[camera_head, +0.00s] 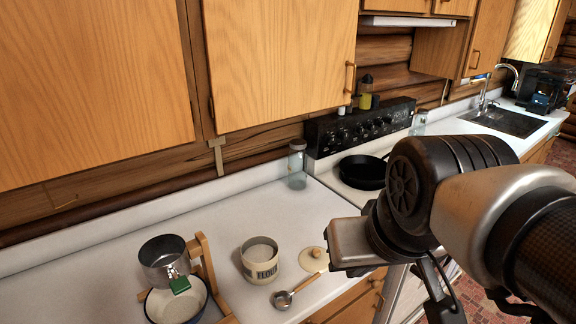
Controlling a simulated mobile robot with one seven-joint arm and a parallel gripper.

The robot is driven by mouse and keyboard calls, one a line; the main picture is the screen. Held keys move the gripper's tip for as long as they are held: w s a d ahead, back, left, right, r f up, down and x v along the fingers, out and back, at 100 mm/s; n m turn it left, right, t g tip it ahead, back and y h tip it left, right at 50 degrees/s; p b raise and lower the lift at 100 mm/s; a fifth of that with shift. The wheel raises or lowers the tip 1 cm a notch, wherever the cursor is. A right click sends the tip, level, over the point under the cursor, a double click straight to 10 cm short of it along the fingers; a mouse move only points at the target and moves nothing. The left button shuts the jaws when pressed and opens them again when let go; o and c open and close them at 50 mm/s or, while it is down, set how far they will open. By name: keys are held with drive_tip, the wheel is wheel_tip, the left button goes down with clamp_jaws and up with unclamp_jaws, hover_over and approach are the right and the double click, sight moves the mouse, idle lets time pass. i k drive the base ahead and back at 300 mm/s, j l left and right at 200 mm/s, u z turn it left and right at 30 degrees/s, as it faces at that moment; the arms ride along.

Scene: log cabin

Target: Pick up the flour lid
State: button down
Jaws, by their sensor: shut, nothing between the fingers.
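The flour lid (306,262) is a flat cream disc with a small brown knob, lying on the white counter to the right of the flour canister. The flour canister (261,268) is cream with dark "FLOUR" lettering and stands uncovered, with pale contents showing. My gripper (345,246) shows at the end of my arm, just right of the lid in the picture. It is shut and empty, and its fingertips are not clearly visible. The lid's right edge is close to or partly behind it; I cannot tell the height between them.
A ladle (284,299) lies in front of the canister and lid. A wooden rack (209,268), metal pot (163,262) and bowl (176,306) stand at left. A glass jar (297,168) stands behind, near the stove with a black pan (362,172). Cabinets (281,60) hang above.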

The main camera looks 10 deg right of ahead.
sight(312, 260)
drive_tip(key=i+l+u, duration=0.2)
drive_tip(key=l, duration=0.15)
drive_tip(key=l+u, duration=0.25)
drive_tip(key=l, duration=0.15)
drive_tip(key=i+l+u, duration=0.2)
drive_tip(key=l, duration=0.2)
drive_tip(key=l+u, duration=0.1)
drive_tip(key=u, duration=0.15)
drive_tip(key=l+u, duration=0.25)
drive_tip(key=i+z, duration=0.2)
